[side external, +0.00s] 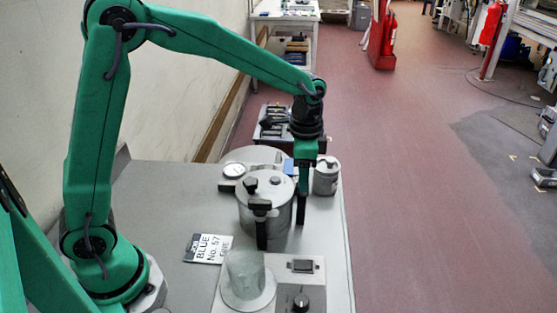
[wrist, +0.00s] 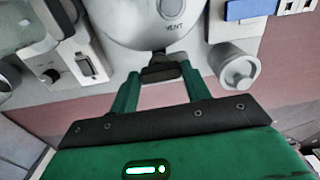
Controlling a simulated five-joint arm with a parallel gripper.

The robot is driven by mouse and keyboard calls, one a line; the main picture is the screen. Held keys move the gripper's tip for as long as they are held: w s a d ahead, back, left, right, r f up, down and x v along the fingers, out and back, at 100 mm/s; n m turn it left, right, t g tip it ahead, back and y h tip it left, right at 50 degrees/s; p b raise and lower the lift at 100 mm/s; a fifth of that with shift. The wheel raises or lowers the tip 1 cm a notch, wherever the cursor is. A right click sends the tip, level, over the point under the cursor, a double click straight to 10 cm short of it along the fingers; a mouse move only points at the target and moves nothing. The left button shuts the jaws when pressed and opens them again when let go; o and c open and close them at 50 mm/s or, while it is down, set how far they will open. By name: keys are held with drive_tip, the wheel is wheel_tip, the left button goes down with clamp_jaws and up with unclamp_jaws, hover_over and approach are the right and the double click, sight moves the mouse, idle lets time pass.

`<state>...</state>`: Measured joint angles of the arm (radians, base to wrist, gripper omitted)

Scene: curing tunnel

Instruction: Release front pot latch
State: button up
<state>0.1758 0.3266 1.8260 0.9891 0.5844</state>
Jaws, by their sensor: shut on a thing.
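The metal pot (side external: 264,212) stands on the grey bench with its round lid (side external: 264,187) on. A black T-shaped latch (side external: 260,208) hangs down its side facing the side camera. My gripper (side external: 302,216) points down at the pot's right side in the side view. In the wrist view my gripper (wrist: 160,82) has a green finger on each side of a dark latch (wrist: 160,66) at the pot's rim and is shut on it. The lid (wrist: 140,20) shows a "VENT" mark in the wrist view.
A small metal canister (side external: 326,176) stands close right of my gripper, with a blue block (side external: 289,166) behind. A dial gauge (side external: 233,171) is behind the pot. A clear cup (side external: 245,272), a switch box (side external: 302,270) and a "BLUE No. 57" card (side external: 209,249) lie nearer the camera.

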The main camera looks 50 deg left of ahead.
drive_tip(key=shift+m, duration=0.3)
drive_tip(key=o, duration=1)
drive_tip(key=shift+r, duration=0.2)
wheel_tip(320, 180, up, 7)
drive_tip(key=shift+r, duration=0.25)
